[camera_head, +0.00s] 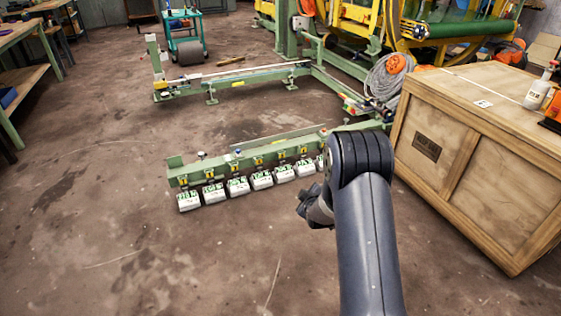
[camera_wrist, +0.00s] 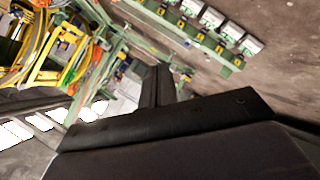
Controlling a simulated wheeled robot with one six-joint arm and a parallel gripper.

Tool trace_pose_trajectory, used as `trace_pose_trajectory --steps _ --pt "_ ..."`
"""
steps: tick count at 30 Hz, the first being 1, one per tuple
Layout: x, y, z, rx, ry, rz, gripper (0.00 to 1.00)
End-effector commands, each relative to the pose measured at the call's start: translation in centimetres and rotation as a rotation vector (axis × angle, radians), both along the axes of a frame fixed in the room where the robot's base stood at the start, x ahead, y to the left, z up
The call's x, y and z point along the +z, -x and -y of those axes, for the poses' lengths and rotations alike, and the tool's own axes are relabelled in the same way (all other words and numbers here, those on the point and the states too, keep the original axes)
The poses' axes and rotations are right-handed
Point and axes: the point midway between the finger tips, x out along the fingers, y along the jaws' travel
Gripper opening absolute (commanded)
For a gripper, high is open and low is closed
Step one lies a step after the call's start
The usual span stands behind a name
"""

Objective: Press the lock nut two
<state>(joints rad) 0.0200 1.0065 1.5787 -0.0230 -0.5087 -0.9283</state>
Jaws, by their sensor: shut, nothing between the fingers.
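A low green rail (camera_head: 225,165) on the floor carries several yellow-marked fittings and small knobs along its top. Several white blocks with green lettering (camera_head: 213,193) stand in a row along its near side. I cannot tell which part is lock nut two. My gripper (camera_head: 303,210) is right of the row and appears apart from it; my arm hides the rail's right end. In the wrist view the shut, empty dark fingers (camera_wrist: 160,85) point up the picture, with the rail (camera_wrist: 185,30) and white blocks (camera_wrist: 211,17) beyond them at upper right.
A large wooden crate (camera_head: 430,148) stands close on the right, with a white bottle (camera_head: 538,90) on top. A green frame (camera_head: 235,80), coiled grey hose (camera_head: 385,80) and yellow machinery (camera_head: 400,30) are behind. The floor left and in front is clear.

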Motion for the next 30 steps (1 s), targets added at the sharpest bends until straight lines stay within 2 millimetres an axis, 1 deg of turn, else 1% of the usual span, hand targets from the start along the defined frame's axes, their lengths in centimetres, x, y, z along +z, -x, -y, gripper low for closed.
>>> trace_pose_trajectory --steps 1,2,3,5,6,8,9,11,12,13,14,15,18,21,24,27,30 --pt "-5.1 -0.7 0.0 0.019 0.032 0.024 0.0" --pt "-6.9 -1.1 0.0 0.03 0.051 0.044 0.0" --pt "-9.2 -1.6 -0.1 0.044 0.079 0.072 0.0" --pt "-12.7 -2.2 -0.1 0.065 0.121 0.112 0.0" --pt "-15.1 -2.4 -0.1 0.078 0.149 0.138 0.0" --pt "-18.7 -2.6 -0.2 0.096 0.191 0.178 0.0" --pt "-21.1 -2.7 -0.2 0.107 0.219 0.206 0.0" --pt "-24.7 -2.6 -0.3 0.121 0.264 0.245 0.0" --pt "-27.0 -2.4 -0.3 0.13 0.293 0.272 0.0" --pt "-28.7 -2.2 -0.4 0.135 0.314 0.293 0.0" --pt "-30.4 -2.0 -0.4 0.141 0.335 0.311 0.0" --pt "-32.5 -1.6 -0.4 0.148 0.363 0.335 0.0" --pt "-36.8 -0.6 -0.5 0.158 0.424 0.39 0.0" --pt "-39.8 0.4 -0.6 0.164 0.47 0.432 0.0" --pt "-41.5 1.1 -0.6 0.167 0.501 0.459 0.0" --pt "-42.1 1.4 -0.6 0.168 0.515 0.474 0.0" --pt "-42.2 1.5 -0.6 0.168 0.519 0.476 0.0"
